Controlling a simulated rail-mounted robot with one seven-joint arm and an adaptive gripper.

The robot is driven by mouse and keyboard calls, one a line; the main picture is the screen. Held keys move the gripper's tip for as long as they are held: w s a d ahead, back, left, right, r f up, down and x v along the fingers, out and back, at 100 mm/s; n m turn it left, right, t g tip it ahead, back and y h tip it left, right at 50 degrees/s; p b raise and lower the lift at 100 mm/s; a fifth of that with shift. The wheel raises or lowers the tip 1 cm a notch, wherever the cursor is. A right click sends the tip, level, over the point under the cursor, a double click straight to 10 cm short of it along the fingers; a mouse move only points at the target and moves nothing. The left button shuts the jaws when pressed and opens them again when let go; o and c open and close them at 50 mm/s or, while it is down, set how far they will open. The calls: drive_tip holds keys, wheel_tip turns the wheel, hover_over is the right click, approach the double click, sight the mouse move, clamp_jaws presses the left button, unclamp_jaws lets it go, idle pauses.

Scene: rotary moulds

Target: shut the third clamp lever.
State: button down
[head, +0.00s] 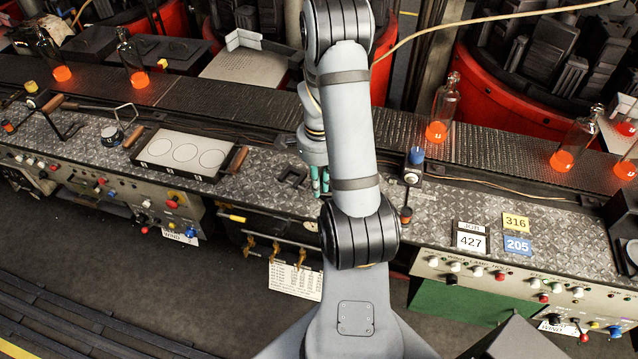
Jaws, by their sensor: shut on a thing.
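Three small brass clamp levers hang in a row on the dark front panel (232,236) below the bench edge: the first (249,244), the second (274,251) and the third, rightmost (301,258), counting from the left. They look alike and point down at this size. My gripper (320,186), with teal fingers, points down at the bench's front edge, above and right of the levers. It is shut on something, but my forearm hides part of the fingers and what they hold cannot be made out. Contact with the third lever cannot be confirmed.
A dark U-shaped piece (292,176) lies just left of my gripper. A tray with round discs (184,152) is further left. A blue-topped post (413,170) stands to the right. Glowing bottles (442,112) stand on the conveyor behind. A printed sheet (295,281) hangs below the levers.

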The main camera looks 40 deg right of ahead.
sight(322, 194)
idle(0.4)
drive_tip(key=n+b, duration=0.1)
drive_tip(key=s+a+n+b, duration=0.1)
drive_tip(key=n, duration=0.1)
drive_tip(key=shift+f+n, duration=0.15)
drive_tip(key=shift+n, duration=0.15)
drive_tip(key=n, duration=0.1)
drive_tip(key=s+n+b, duration=0.1)
drive_tip(key=n, duration=0.1)
drive_tip(key=n+b, duration=0.1)
drive_tip(key=shift+s+a+n, duration=0.25)
drive_tip(key=shift+s+n, duration=0.05)
drive_tip(key=shift+s, duration=0.05)
drive_tip(key=s+n+b, duration=0.1)
drive_tip(key=n, duration=0.2)
drive_tip(key=shift+s+n, duration=0.2)
drive_tip(key=shift+n, duration=0.1)
drive_tip(key=shift+s+d+n+b, duration=0.25)
drive_tip(key=shift+s+n, duration=0.15)
drive_tip(key=shift+n, duration=0.75)
drive_tip(key=shift+s+d+n+b, duration=0.15)
drive_tip(key=shift+s+n, duration=0.25)
drive_tip(key=shift+n, duration=0.75)
drive_tip(key=c, duration=2)
unclamp_jaws()
drive_tip(key=shift+s, duration=0.1)
drive_tip(key=shift+r, duration=0.2)
